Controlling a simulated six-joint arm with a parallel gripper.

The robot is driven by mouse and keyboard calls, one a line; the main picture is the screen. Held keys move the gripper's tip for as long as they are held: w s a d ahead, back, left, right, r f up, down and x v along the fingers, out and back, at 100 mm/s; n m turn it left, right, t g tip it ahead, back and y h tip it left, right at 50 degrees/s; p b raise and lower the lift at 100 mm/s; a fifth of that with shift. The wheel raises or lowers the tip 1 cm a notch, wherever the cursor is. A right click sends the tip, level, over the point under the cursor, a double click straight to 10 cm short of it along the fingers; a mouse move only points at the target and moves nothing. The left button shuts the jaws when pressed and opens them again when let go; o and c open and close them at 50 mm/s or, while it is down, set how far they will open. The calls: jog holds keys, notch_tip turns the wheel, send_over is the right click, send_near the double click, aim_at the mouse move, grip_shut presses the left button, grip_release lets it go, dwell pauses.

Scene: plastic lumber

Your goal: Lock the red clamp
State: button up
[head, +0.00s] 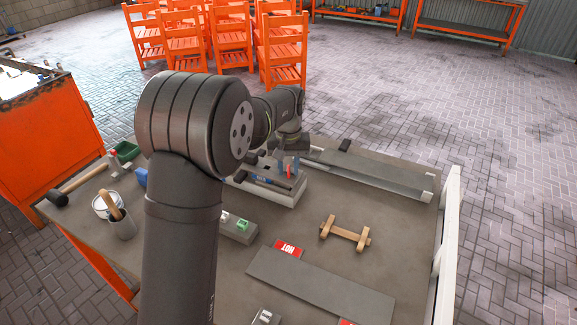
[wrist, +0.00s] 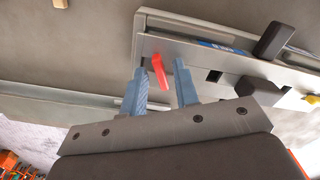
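The red clamp's handle (wrist: 159,71) shows in the wrist view as a slim red bar, tilted, between the blue fingers of my gripper (wrist: 161,75). The fingers are apart, with visible gaps beside the handle; I cannot tell whether either touches it. The clamp's base is not clearly visible. In the head view my gripper (head: 287,164) is low over a pale fixture (head: 285,197) at the far middle of the table, and a bit of red shows at the fingers. My arm hides part of this area.
A black-handled tool (head: 262,181) lies on the fixture. A green clamp (head: 242,224) on a grey block, a wooden piece (head: 345,234) and a grey board (head: 318,284) are nearer. The right side has a white rail (head: 447,235).

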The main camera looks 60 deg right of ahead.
aim_at(288, 170)
grip_shut()
jog(key=m, duration=0.5)
jog(key=shift+w, duration=0.1)
jog(key=shift+o, duration=0.9)
grip_release()
notch_tip(288, 170, up, 18)
jog(key=shift+f, duration=0.25)
